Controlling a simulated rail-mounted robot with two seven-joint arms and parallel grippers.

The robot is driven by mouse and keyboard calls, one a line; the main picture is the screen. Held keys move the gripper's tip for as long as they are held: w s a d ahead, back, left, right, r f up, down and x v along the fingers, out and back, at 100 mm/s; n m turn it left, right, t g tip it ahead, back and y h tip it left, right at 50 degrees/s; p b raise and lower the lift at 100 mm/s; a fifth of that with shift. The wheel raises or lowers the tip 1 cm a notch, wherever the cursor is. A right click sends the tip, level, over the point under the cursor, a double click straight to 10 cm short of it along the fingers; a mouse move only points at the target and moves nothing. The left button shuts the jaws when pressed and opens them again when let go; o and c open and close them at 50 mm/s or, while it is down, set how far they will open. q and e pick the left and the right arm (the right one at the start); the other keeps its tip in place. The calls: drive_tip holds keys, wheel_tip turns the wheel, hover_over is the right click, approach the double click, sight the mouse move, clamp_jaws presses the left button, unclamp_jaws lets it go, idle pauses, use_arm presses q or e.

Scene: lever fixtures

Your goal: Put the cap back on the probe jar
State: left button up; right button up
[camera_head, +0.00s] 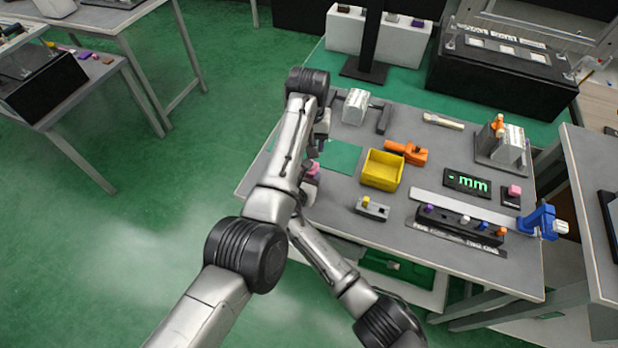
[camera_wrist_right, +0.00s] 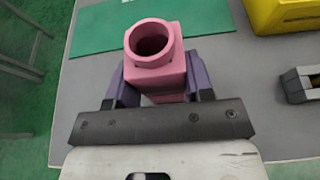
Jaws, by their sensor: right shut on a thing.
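My right gripper (camera_wrist_right: 158,85) is shut on a pink piece (camera_wrist_right: 160,72) with a square body and a round open collar, held between its purple fingers in the wrist view. In the head view this pink piece (camera_head: 313,169) shows beside my left arm, near the table's left edge. My right gripper (camera_head: 311,180) is partly covered there. My left gripper (camera_head: 321,130) is mostly hidden by its own arm, and its fingers are unclear. A second pink piece (camera_head: 514,190) sits on a small black block at the right. I cannot tell which is cap or jar.
A green mat (camera_head: 336,157) lies near the held piece. A yellow bin (camera_head: 382,171), an orange part (camera_head: 407,152), a grey lever fixture (camera_head: 372,208) and a dark peg rack (camera_head: 460,222) stand on the table. A blue clamp (camera_head: 541,221) is at the right edge.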

use_arm(q)
drive_tip(key=shift+s+f, duration=0.1)
drive_tip(key=shift+f, duration=2.45)
drive_tip(key=shift+f, duration=0.15)
drive_tip(key=shift+f, duration=0.75)
drive_tip(key=shift+f, duration=0.55)
drive_tip(key=m, duration=0.3)
drive_tip(key=shift+a, duration=0.1)
drive_tip(key=o, duration=0.9)
drive_tip(key=shift+r, duration=2.25)
